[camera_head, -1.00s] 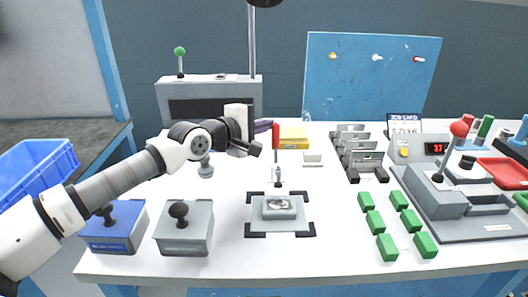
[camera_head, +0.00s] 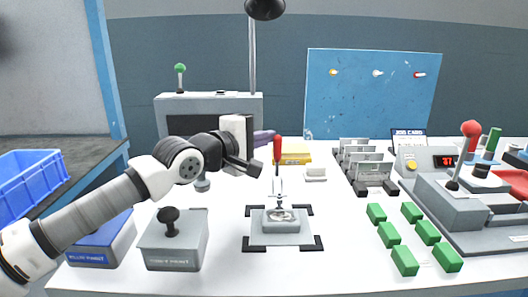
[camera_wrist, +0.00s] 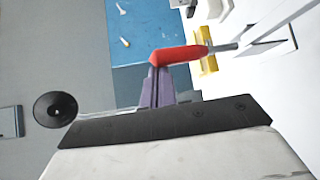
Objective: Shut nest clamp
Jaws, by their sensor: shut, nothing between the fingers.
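The nest clamp's red handle (camera_head: 277,150) stands upright above its metal linkage (camera_head: 280,189), at the back of the grey nest (camera_head: 268,240) on the white bench. A metal part lies in the nest. My gripper (camera_head: 270,136) is shut and empty, its purple fingers beside the top of the red handle, on its left in the head view. In the wrist view, the fingertips (camera_wrist: 155,72) overlap the free end of the red handle (camera_wrist: 182,54). I cannot tell whether they touch it.
A grey box with a black knob (camera_head: 173,254) and a blue one (camera_head: 97,248) stand left of the nest. Several green blocks (camera_head: 390,235) lie to its right. Grey slotted racks (camera_head: 368,167) and a yellow item (camera_head: 296,150) are behind. A black lamp (camera_head: 265,9) hangs above.

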